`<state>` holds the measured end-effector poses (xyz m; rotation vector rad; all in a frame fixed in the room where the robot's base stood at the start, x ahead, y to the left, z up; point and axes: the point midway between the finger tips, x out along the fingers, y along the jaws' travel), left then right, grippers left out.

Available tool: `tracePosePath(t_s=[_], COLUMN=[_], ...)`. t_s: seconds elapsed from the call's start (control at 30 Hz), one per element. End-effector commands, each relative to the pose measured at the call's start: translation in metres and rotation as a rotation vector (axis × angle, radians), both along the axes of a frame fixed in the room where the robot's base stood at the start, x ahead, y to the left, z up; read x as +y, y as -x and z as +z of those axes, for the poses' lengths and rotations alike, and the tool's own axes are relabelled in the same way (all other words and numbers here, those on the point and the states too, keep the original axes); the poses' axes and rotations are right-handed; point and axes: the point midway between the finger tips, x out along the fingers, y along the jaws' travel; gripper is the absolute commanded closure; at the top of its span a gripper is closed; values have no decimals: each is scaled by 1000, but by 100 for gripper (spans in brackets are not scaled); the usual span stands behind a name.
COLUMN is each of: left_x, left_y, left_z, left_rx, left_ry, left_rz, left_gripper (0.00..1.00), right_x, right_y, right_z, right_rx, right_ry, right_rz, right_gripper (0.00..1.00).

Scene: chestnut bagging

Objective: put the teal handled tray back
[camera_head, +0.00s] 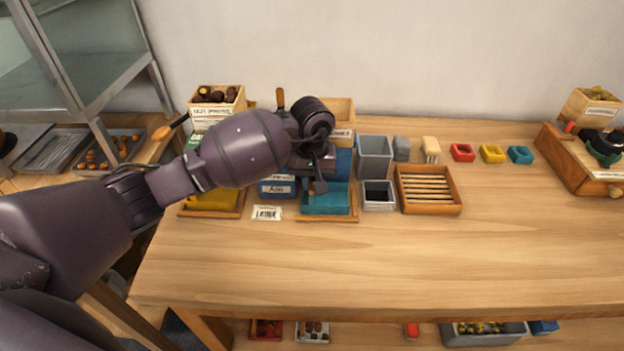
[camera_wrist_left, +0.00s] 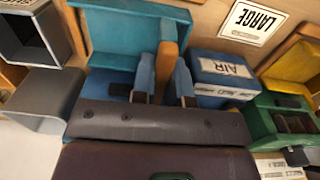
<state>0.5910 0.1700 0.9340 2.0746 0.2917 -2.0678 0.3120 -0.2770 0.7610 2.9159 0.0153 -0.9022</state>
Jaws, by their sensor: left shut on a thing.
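The teal tray (camera_head: 328,204) lies in a low wooden frame (camera_head: 327,219) near the middle left of the table. It also shows at the top of the left wrist view (camera_wrist_left: 125,32), with an upright wooden handle (camera_wrist_left: 168,55). My left gripper (camera_head: 318,187) is above the tray's back part. In the left wrist view, my left gripper (camera_wrist_left: 166,84) has its fingers on both sides of the handle, shut on it. My gripper hides the tray's back part in the head view. I cannot tell if the tray rests fully flat. My right gripper is out of view.
A blue box (camera_head: 277,189) stands left of the tray, with a yellow tray (camera_head: 212,201) beyond it. A label card (camera_head: 267,212) lies in front. A grey bin (camera_head: 379,197) and slatted crate (camera_head: 428,190) stand to the right. The table's front is clear.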

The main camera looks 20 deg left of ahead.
Motion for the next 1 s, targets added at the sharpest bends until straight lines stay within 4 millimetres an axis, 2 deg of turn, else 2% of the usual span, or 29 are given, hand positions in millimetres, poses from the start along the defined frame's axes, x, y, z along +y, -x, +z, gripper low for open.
tracePosePath(t_s=[0.03, 0.17, 0.57, 0.67, 1.0], left_x=[0, 0, 0, 1, 1], left_y=[0, 0, 0, -2, -1], left_z=[-1, 0, 6, 18, 82], left_rx=[0, 0, -2, -6, -5], left_ry=[0, 0, 0, -2, -2], left_rz=[0, 0, 0, -2, -1], left_gripper=[81, 61, 60, 60, 60], right_x=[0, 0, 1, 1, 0], right_y=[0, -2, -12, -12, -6], right_z=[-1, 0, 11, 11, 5], right_rx=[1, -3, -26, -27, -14], right_ry=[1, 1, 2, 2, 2], right_rz=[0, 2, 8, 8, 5], right_gripper=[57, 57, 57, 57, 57])
